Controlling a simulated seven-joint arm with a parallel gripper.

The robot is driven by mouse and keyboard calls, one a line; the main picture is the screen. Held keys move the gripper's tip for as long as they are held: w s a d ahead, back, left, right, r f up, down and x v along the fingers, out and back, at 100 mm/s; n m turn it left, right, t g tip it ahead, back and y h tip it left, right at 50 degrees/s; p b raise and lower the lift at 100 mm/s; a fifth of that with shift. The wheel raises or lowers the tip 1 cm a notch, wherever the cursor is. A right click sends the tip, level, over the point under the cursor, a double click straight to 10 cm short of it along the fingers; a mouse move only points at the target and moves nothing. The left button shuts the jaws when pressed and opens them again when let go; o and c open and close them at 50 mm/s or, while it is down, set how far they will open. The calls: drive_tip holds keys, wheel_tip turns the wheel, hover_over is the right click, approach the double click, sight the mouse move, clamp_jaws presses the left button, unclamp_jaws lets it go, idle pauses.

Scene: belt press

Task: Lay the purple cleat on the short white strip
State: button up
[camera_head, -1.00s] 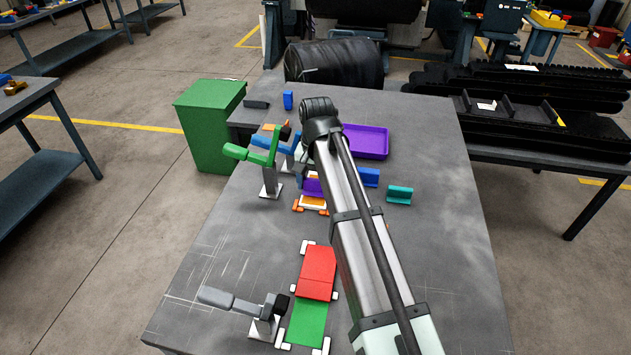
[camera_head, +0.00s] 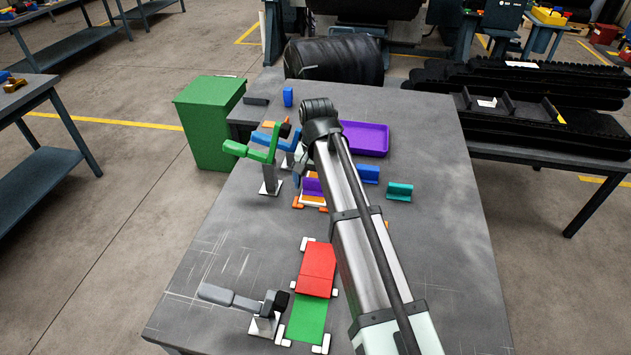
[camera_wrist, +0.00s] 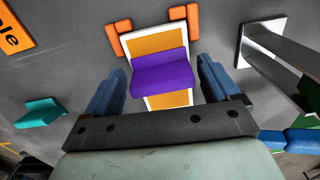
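The purple cleat (camera_wrist: 162,73) lies across the short white strip (camera_wrist: 126,47), which has orange panels inside its white border. Orange panel shows on both sides of the cleat. In the head view, the purple cleat (camera_head: 311,187) and the white strip (camera_head: 309,203) show left of my arm, partly hidden by it. My gripper (camera_wrist: 161,72) is open, with one blue finger beyond each end of the cleat. Narrow gaps show between the fingers and the cleat. In the head view my arm hides most of the gripper.
Orange corner blocks (camera_wrist: 185,20) sit around the strip. A teal cleat (camera_head: 399,192), a blue cleat (camera_head: 368,174) and a purple tray (camera_head: 364,139) lie to the right. A green-handled clamp (camera_head: 268,170) stands close on the left. A red piece (camera_head: 317,268) lies nearer the front.

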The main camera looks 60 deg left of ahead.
drive_tip(key=shift+o, duration=0.7)
drive_tip(key=shift+r, duration=0.1)
drive_tip(key=shift+r, duration=3.7)
drive_tip(key=shift+w, duration=0.1)
